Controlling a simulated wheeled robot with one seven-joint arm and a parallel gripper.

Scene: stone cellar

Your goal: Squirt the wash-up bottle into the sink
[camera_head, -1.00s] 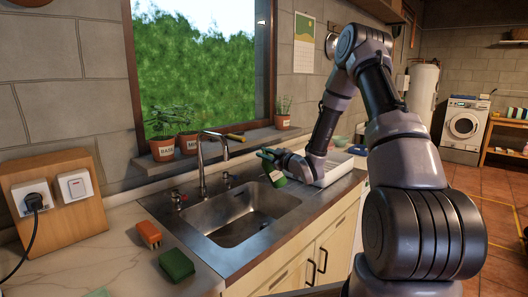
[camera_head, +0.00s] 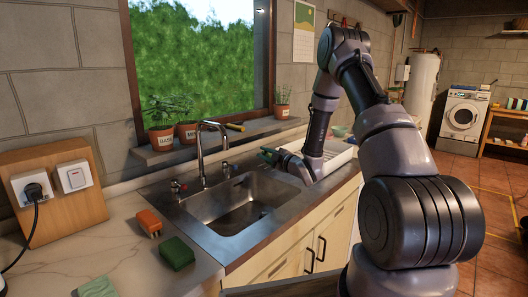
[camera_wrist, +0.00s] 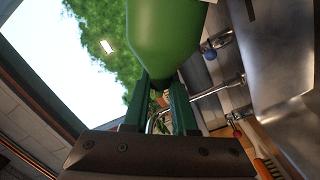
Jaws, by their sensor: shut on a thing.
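The green wash-up bottle (camera_wrist: 170,35) fills the top of the wrist view. My gripper (camera_wrist: 162,82) is shut on it, with the dark green fingers either side of its narrower end. In the head view my gripper (camera_head: 272,154) is by the far right corner of the steel sink (camera_head: 208,214), above rim height. The bottle is small there and hard to separate from the green fingers. Its exact tilt and its nozzle cannot be made out. The sink basin looks empty.
The curved tap (camera_head: 201,150) stands behind the basin, left of my gripper. An orange brush (camera_head: 149,222) and a green sponge (camera_head: 177,253) lie on the left counter. Potted herbs (camera_head: 161,137) line the sill. A white rack (camera_head: 340,158) is right of the sink.

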